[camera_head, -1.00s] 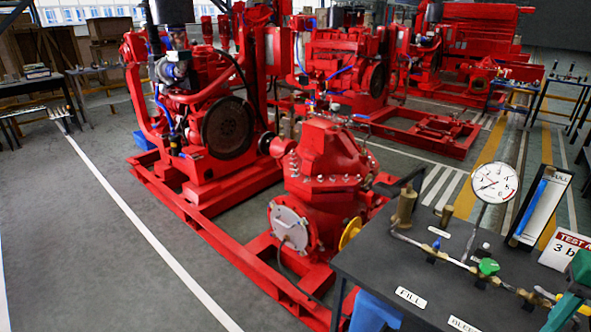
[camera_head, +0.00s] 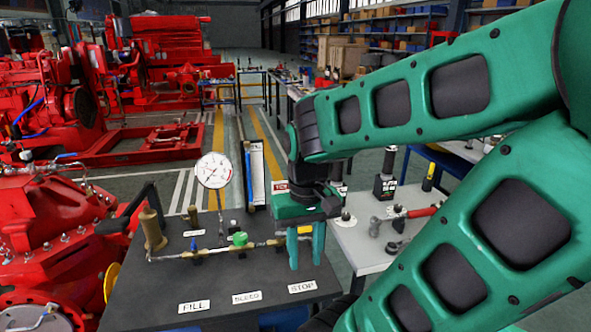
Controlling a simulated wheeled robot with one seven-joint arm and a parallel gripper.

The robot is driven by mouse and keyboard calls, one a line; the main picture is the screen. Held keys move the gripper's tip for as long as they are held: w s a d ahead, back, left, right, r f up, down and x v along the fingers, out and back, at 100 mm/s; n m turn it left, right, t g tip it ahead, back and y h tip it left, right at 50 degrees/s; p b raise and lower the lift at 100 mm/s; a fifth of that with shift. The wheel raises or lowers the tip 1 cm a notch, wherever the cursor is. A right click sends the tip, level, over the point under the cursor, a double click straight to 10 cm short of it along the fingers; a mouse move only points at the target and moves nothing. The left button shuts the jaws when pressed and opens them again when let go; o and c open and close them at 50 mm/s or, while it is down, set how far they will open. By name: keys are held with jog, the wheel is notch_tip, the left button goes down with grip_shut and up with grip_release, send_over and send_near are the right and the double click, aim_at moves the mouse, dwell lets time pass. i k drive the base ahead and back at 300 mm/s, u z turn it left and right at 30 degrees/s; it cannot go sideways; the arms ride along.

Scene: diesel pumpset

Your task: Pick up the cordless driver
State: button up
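I cannot pick out the cordless driver for sure. A dark upright object with a white mark (camera_head: 385,187) stands on the light grey bench (camera_head: 362,250) right of my gripper; it is too small to tell whether it is the driver. My gripper (camera_head: 306,262) points down over the right end of the dark test bench, near the STOP label. Its two green fingers are apart, with nothing visible between them. My green arm fills the right side of the head view and hides part of the grey bench.
The dark bench (camera_head: 222,283) carries a round gauge (camera_head: 213,170), pipework with a green-knobbed valve (camera_head: 239,239) and a brass post (camera_head: 151,229). A red-handled tool (camera_head: 423,212) lies on the grey bench. Red pumpsets (camera_head: 45,230) stand at the left. Striped floor lies behind the benches.

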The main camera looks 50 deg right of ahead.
aim_at(387, 174)
jog(key=z, duration=1.75)
jog(key=i, duration=0.25)
jog(key=z, duration=0.2)
